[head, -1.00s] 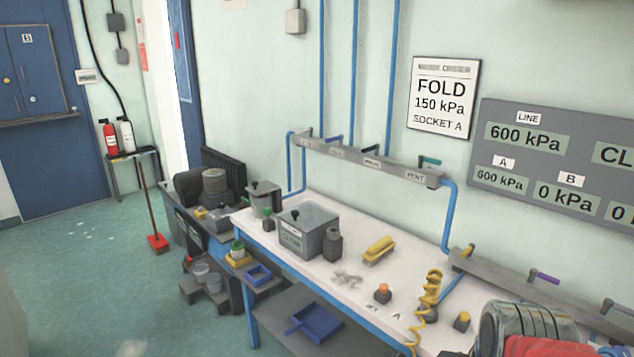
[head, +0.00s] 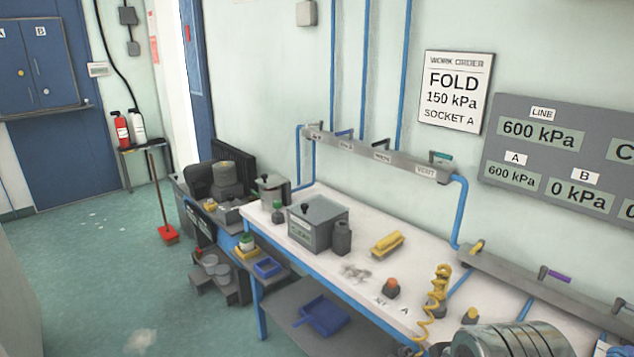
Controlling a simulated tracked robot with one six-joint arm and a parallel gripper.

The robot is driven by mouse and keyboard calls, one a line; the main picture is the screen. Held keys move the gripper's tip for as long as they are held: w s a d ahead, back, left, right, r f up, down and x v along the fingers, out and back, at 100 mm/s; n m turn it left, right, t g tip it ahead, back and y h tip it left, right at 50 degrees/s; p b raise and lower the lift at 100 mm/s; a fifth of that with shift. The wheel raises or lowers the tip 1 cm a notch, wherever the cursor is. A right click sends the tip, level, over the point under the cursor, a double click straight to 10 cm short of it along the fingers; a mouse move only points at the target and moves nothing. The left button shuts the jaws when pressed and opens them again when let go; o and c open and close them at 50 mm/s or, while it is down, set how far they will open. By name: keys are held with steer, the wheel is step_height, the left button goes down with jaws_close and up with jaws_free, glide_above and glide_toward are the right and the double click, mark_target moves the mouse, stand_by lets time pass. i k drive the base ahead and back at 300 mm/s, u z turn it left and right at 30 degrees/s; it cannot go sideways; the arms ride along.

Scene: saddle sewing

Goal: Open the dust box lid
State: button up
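A grey box (head: 315,230) with a closed, knobbed lid (head: 318,207) stands on the white bench; its front label appears to read CLEAN. A smaller grey container (head: 271,190) with a dark knob on its closed lid stands behind it to the left, partly hidden. No label that I can read says dust, so I cannot tell which is the dust box. My gripper does not show in this view.
The white bench (head: 345,205) also bears a yellow brush (head: 387,244), grey dust (head: 355,273), a dark bottle (head: 341,237) and an orange-topped button (head: 391,288). A blue dustpan (head: 322,317) lies on the lower shelf. Green floor (head: 100,270) is clear at left.

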mark_target(304, 207)
steer(key=k, duration=1.35)
steer(key=u, duration=0.1)
steer(key=i, duration=1.3)
steer(key=u, duration=1.05)
steer(key=i, duration=0.45)
steer(key=u, duration=0.2)
